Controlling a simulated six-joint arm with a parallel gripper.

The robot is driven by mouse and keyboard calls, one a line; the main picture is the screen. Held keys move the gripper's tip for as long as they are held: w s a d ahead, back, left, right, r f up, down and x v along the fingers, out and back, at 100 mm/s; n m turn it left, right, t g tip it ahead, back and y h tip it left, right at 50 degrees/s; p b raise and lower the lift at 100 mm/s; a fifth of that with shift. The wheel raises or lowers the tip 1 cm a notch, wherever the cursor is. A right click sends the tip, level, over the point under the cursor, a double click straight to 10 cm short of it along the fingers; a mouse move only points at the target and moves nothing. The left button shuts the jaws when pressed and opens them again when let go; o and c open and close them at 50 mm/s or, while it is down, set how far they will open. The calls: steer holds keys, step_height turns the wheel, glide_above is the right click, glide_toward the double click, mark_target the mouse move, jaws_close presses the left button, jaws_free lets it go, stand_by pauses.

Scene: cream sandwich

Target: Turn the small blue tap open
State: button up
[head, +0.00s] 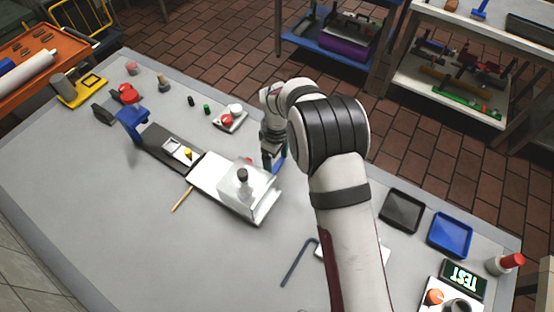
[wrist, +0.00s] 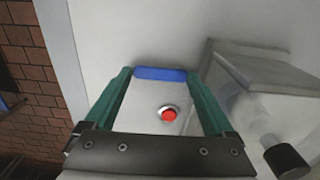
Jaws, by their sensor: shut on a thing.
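The small blue tap (wrist: 160,73) shows in the wrist view as a short blue bar lying between the tips of my gripper's green fingers (wrist: 160,77). The fingers meet its two ends, so my gripper is shut on it. In the head view a bit of the blue tap (head: 279,164) shows beside my gripper (head: 268,163), at the far side of the clear box. My gripper and arm partly hide the tap's mount there, and I cannot tell the tap's exact angle.
A red button (wrist: 169,115) sits between my fingers in the wrist view. The clear box (head: 240,190) with a dark-topped knob stands close by. A dark conveyor strip (head: 165,145) runs to the left. Black (head: 402,211) and blue trays (head: 450,234) lie right. The front-left table is mostly clear.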

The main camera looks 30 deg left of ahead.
mark_target(277, 166)
steer(key=o, duration=1.1)
step_height(277, 166, up, 16)
steer(key=shift+f, duration=0.1)
steer(key=s+d+r+m, duration=0.2)
steer(key=d+r+m, duration=0.15)
steer(key=d, duration=0.35)
steer(key=s+d+r+m+y, duration=0.1)
steer(key=s+d+r+m, duration=0.1)
steer(key=d+m, duration=0.45)
steer(key=s+d+r+m, duration=0.2)
steer(key=s+d+m, duration=0.1)
steer(key=d, duration=0.6)
steer(key=s+d+f+m, duration=0.1)
steer(key=s+d+m, duration=0.1)
steer(key=s+m, duration=0.1)
steer(key=s+d+f+m, duration=0.1)
steer(key=s+d+m, duration=0.2)
steer(key=s, duration=0.3)
steer(key=s+d+f+m, duration=0.1)
steer(key=s+d+m, duration=0.2)
steer(key=s+m, duration=0.1)
steer(key=shift+s+f+m+y, duration=0.1)
steer(key=shift+s+m+y, duration=0.3)
steer(key=shift+s, duration=0.2)
